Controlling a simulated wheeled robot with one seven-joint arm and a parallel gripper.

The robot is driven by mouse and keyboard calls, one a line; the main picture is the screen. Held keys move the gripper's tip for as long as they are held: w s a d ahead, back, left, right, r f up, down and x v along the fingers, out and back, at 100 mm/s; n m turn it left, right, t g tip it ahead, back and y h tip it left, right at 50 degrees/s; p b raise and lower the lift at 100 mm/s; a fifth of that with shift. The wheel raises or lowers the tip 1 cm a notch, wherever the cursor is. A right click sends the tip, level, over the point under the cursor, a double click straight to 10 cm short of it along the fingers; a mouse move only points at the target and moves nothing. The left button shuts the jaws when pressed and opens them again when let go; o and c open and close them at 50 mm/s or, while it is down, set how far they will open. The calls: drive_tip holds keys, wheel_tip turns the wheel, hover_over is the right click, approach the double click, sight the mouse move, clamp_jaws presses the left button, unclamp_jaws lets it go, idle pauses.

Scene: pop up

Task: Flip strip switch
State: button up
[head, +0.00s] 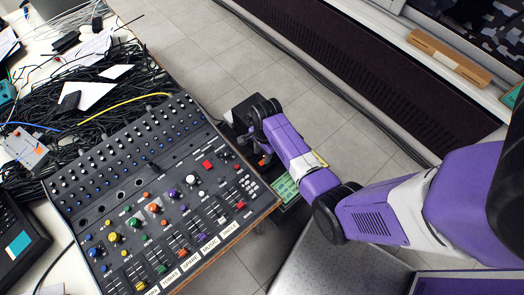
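A black control console (158,180) with wooden side edges lies tilted across the table. It carries rows of knobs, colored buttons, sliders and white-labelled strips (208,246) along its front right part. I cannot tell which control is the strip switch. My purple arm reaches in from the right. My dark gripper (250,152) points down just beyond the console's right edge, near its far right corner. The fingers are small and partly hidden by the wrist, so whether they are open or shut is unclear. I see nothing clearly held.
A green panel (286,188) shows beneath my forearm, beside the console's right edge. Tangled black cables (95,105) and loose papers cover the table behind and left. A dark keyboard-like device (18,240) lies at the left. Tiled floor (250,60) is open beyond the table.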

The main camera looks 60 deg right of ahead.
drive_tip(key=shift+s+d+r, duration=0.1)
drive_tip(key=shift+r, duration=1.35)
drive_tip(key=shift+s+f, duration=0.25)
drive_tip(key=shift+s, duration=0.05)
drive_tip(key=s+a+r+n+t+h+b, duration=0.1)
drive_tip(key=s+a+r+n+t+h, duration=0.15)
drive_tip(key=s+n, duration=0.35)
drive_tip(key=s+a+r+n+t+h, duration=0.1)
drive_tip(key=s+a+n+t, duration=0.1)
drive_tip(key=s+n+t, duration=0.25)
drive_tip(key=s+a+r+n+t+y, duration=0.1)
drive_tip(key=s+a+r+n+t, duration=0.1)
drive_tip(key=r, duration=0.7)
drive_tip(key=s+a+r+n+t+b, duration=0.1)
drive_tip(key=s+a+r+n+t, duration=0.2)
drive_tip(key=r, duration=0.6)
drive_tip(key=s+a+r+n+t+y, duration=0.1)
drive_tip(key=s+a+r+n, duration=0.3)
drive_tip(key=a+r, duration=0.4)
drive_tip(key=shift+r+n+t+y+b, duration=0.3)
drive_tip(key=shift+r+n+t+y, duration=0.05)
drive_tip(key=shift+r+n+t, duration=0.55)
